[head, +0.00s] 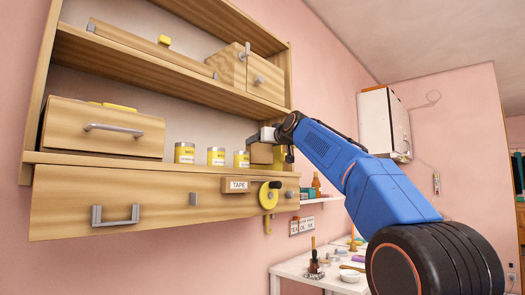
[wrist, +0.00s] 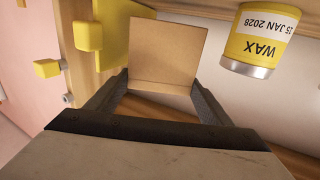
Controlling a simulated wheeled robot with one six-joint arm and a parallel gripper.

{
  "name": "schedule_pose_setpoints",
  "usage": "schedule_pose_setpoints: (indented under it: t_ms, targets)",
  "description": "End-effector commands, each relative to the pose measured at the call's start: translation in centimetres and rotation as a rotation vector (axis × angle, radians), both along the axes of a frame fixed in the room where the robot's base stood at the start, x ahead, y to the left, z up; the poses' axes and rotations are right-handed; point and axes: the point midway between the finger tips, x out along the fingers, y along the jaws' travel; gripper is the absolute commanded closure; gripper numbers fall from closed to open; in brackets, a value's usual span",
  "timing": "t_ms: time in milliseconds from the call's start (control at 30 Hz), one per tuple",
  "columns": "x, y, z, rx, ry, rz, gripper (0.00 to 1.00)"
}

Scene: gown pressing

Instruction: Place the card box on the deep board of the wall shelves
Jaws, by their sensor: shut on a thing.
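The card box (head: 262,154) is a small plain brown box at the right end of the wall shelves. In the wrist view the card box (wrist: 163,52) sits between the two dark fingers. My gripper (head: 266,136) is shut on it; in the wrist view the fingers (wrist: 160,98) flank its sides. The wall shelves (head: 120,62) are pale wood. Their lower, deeper board (head: 215,170) carries yellow tins and a wooden drawer box. The card box is over or on this board's right end; I cannot tell whether it touches.
A yellow tin (head: 242,159) stands just left of the card box; a tin marked WAX (wrist: 255,40) shows in the wrist view. A yellow tape (head: 268,196) hangs on the front below. A white wall cabinet (head: 382,125) and a cluttered table (head: 330,272) are at right.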

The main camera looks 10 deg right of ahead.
Motion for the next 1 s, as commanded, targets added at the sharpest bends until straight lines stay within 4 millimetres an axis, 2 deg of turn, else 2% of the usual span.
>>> schedule_pose_setpoints:
  t_ms: [233, 633, 667, 700, 733, 1000]
  targets:
    - [0.0, 0.0, -2.4, 0.001, 0.001, 0.000, 0.56]
    - [0.0, 0.0, -2.8, 0.000, 0.000, 0.000, 0.56]
    - [0.0, 0.0, -2.9, 0.000, 0.001, 0.000, 0.21]
    - [0.0, 0.0, -2.8, 0.000, 0.001, 0.000, 0.12]
    - [0.0, 0.0, -2.8, 0.000, 0.001, 0.000, 0.07]
    - [0.0, 0.0, -2.8, 0.000, 0.001, 0.000, 0.07]
